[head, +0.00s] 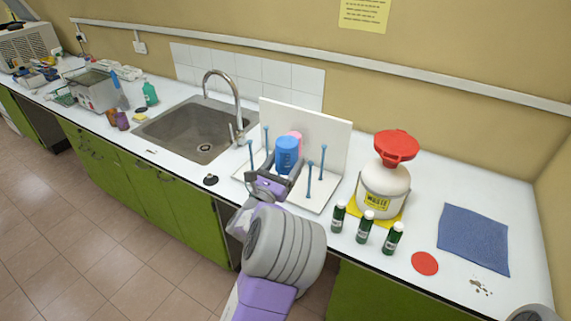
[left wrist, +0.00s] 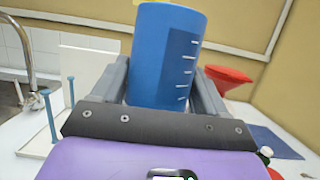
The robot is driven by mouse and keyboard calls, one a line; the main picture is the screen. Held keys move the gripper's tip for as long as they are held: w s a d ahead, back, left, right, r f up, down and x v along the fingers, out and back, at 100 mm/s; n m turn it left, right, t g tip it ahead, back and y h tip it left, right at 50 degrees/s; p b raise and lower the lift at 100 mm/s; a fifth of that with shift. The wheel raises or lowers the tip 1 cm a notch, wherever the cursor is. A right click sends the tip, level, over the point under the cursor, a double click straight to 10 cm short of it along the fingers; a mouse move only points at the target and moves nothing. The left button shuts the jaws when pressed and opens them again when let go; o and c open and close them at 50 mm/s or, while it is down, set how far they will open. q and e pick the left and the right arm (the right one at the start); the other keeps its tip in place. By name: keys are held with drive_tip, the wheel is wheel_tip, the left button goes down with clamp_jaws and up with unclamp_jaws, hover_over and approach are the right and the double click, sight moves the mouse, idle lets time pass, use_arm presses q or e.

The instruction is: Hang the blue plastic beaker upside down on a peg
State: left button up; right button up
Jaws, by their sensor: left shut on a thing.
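The blue plastic beaker (head: 287,152) is between the fingers of my left gripper (head: 277,178), which is shut on it, in front of the white peg rack's back panel (head: 330,132). In the left wrist view the beaker (left wrist: 165,60), with white graduation marks, stands roughly upright between the two grey fingers (left wrist: 160,88); which end is its mouth I cannot tell. Blue pegs stand on both sides of it: left pegs (head: 250,154) and right pegs (head: 322,162). A pink object (head: 296,135) shows partly behind the beaker. My right gripper is not in view.
A sink (head: 190,130) with a tall tap (head: 236,100) lies left of the rack. To the right stand a white waste container (head: 383,190) with a red funnel (head: 396,147), several green bottles (head: 364,226), a red disc (head: 424,263) and a blue cloth (head: 474,240).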

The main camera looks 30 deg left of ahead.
use_arm(q)
wheel_tip(320, 180, down, 7)
drive_tip(key=b, duration=0.6)
drive_tip(key=shift+b, duration=0.4)
drive_tip(key=shift+w, duration=0.1)
drive_tip(key=shift+w+d+b, duration=0.2)
drive_tip(key=shift+w+b, duration=0.45)
drive_tip(key=shift+w, duration=2.1)
drive_tip(key=shift+w+d+b, duration=0.25)
drive_tip(key=shift+w+b, duration=0.45)
drive_tip(key=shift+w, duration=2.1)
drive_tip(key=shift+w+d+b, duration=0.2)
drive_tip(key=shift+w+b, duration=0.45)
drive_tip(key=shift+w, duration=2.1)
drive_tip(key=shift+b, duration=0.55)
